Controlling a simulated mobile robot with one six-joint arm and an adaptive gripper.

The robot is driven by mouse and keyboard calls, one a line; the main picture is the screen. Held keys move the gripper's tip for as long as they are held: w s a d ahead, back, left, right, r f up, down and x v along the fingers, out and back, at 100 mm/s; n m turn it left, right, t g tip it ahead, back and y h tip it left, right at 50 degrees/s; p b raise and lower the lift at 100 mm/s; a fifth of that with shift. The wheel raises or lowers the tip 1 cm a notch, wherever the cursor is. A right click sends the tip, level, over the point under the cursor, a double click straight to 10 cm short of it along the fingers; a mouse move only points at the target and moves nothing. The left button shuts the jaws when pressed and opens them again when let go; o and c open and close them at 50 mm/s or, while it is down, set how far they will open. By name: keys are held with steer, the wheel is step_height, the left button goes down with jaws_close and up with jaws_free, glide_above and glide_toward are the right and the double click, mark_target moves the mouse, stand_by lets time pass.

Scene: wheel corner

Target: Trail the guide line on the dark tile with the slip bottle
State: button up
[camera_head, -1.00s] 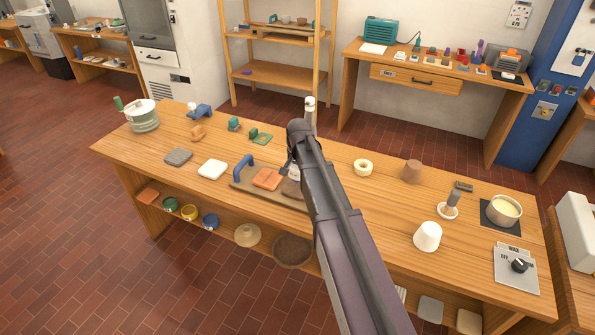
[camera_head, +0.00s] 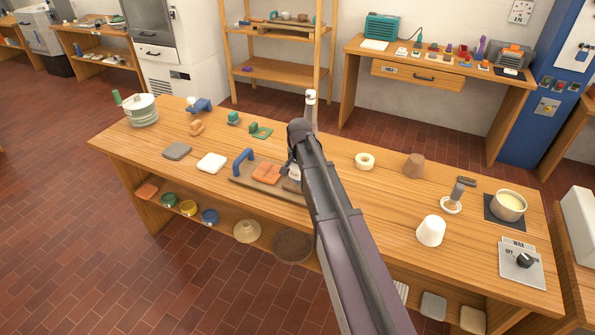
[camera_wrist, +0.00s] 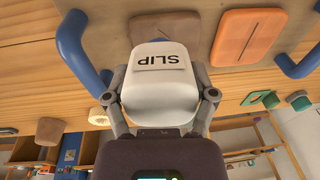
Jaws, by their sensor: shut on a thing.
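My gripper (camera_wrist: 160,97) is shut on the white slip bottle (camera_wrist: 160,88), its two fingers on either side of it; the SLIP label reads upside down in the wrist view. The bottle hides its own tip. The dark brown tile (camera_wrist: 190,14) lies just beyond the bottle in the wrist view, partly covered by it; I cannot see a guide line on its visible part. An orange tile (camera_wrist: 248,36) with a thin dark line lies beside it. In the head view, the orange tile (camera_head: 266,173) is clear, while my arm hides most of the dark tile (camera_head: 291,186).
Both tiles lie on a board (camera_head: 240,183) with blue handles (camera_head: 243,160).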

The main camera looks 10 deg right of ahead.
steer(key=shift+f+b, duration=1.15)
steer(key=shift+f, duration=0.15)
steer(key=shift+w+r, duration=0.15)
steer(key=shift+w, duration=0.05)
steer(key=shift+w+a, duration=0.15)
steer(key=shift+w, duration=0.75)
steer(key=shift+w+d, duration=0.2)
steer(key=shift+w, duration=0.65)
steer(key=shift+w+d, duration=0.9)
steer(key=shift+d, duration=0.55)
step_height(320, 180, up, 6)
steer(key=p, duration=0.6)
steer(key=shift+f, duration=0.2)
